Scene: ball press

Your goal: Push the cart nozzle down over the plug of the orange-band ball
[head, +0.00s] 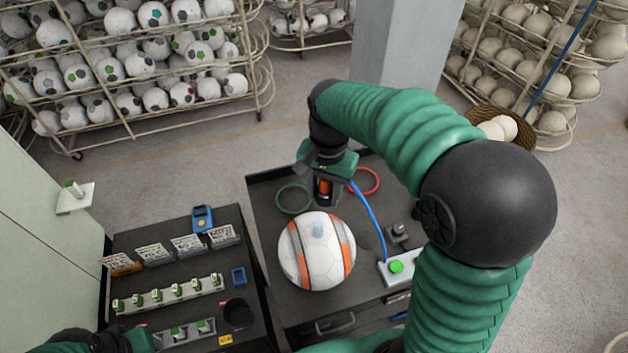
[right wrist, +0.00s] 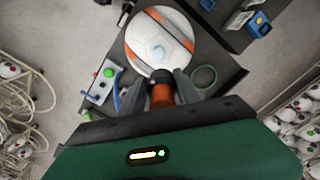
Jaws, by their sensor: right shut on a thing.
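The white ball with orange bands (head: 335,273) sits on the dark cart top (head: 262,200). Its pale blue plug (head: 318,229) points up near the ball's far side. My right gripper (head: 323,196) is shut on the orange-brown nozzle (head: 324,186), just beyond the plug in the head view. The right wrist view shows the nozzle (right wrist: 162,96) between the fingers, beside the ball (right wrist: 152,40) and apart from the plug (right wrist: 158,52). A blue hose (head: 372,217) runs from the nozzle side to the pump box. My left gripper (head: 140,340) is partly visible at the bottom left; its jaws are unclear.
The pump box with a green button (head: 396,267) stands right of the ball. A green ring (head: 293,199) and a red ring (head: 366,181) lie behind it. The left bench holds cards, a blue meter (head: 202,218) and a row of small valves (head: 165,294). Ball racks stand behind.

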